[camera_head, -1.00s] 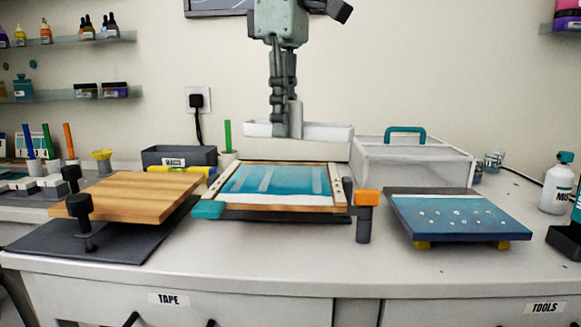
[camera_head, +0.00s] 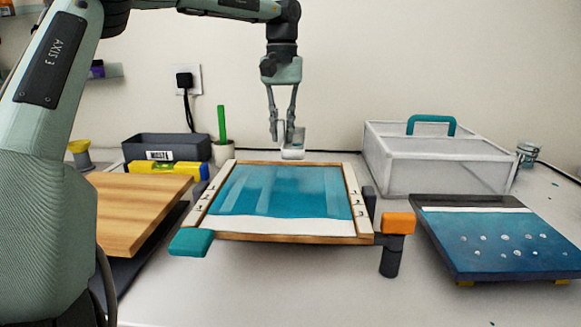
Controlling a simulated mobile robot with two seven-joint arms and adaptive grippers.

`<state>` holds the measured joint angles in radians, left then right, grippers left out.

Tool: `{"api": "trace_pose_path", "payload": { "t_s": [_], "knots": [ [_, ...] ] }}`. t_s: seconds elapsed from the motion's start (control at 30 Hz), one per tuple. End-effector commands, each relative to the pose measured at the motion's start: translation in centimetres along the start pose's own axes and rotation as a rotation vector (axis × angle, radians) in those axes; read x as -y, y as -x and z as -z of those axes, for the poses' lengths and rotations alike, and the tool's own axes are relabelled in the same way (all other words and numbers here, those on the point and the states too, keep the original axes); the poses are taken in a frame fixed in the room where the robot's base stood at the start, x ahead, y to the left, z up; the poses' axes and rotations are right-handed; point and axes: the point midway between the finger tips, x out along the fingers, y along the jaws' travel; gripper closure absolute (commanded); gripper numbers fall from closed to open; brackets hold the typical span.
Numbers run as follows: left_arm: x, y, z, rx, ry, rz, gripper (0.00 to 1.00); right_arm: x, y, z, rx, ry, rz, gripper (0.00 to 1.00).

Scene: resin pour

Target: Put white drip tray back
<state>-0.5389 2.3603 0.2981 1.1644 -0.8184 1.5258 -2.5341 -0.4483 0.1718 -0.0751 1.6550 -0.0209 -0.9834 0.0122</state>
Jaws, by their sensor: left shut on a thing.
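My left gripper (camera_head: 281,134) hangs over the back edge of the framed panel, fingers pointing down. It is shut on the white drip tray (camera_head: 292,154), which now shows narrow, as if seen from its end. The tray shows just behind the wood-edged frame with the blue resin panel (camera_head: 280,190). I cannot tell whether the tray touches the table or hangs above it. My right gripper is not in view.
A clear box with a teal handle (camera_head: 432,160) stands right of the frame. A blue dotted panel (camera_head: 490,238) lies at the right. An orange-topped clamp (camera_head: 397,223) stands at the frame's front right corner. A wooden board (camera_head: 135,205) and a dark waste bin (camera_head: 166,147) are at the left.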

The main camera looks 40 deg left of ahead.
Motion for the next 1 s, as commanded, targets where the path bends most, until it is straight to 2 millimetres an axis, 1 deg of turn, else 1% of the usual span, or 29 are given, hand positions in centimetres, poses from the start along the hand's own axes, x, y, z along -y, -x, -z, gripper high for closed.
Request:
{"api": "trace_pose_path", "payload": {
  "t_s": [0.03, 0.1, 0.2, 0.37, 0.5, 0.57, 0.97, 1.0],
  "knots": [
    [0.0, -1.2, -0.1, 0.004, -0.001, 0.001, 1.00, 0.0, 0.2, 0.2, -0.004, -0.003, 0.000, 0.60],
    [0.0, -2.4, -0.1, 0.004, -0.001, 0.000, 1.00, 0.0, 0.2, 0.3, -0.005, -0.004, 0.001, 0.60],
    [0.0, -3.4, -0.1, 0.002, 0.000, 0.000, 1.00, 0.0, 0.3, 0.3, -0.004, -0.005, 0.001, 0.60],
    [0.0, -4.6, -0.1, 0.002, 0.002, 0.000, 1.00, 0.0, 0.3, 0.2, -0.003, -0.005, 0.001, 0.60],
    [0.0, -6.6, -0.1, 0.003, 0.002, 0.001, 1.00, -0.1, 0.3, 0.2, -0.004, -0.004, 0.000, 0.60],
    [0.0, -7.3, -0.1, 0.002, 0.001, 0.000, 1.00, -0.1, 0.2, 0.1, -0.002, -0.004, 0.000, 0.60],
    [-0.1, -7.9, -0.1, 0.000, 0.002, -0.001, 1.00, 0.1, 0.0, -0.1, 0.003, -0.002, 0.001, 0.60],
    [-0.1, -7.8, -0.1, 0.000, 0.002, -0.001, 0.81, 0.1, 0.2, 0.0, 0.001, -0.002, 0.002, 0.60]
  ]
}}
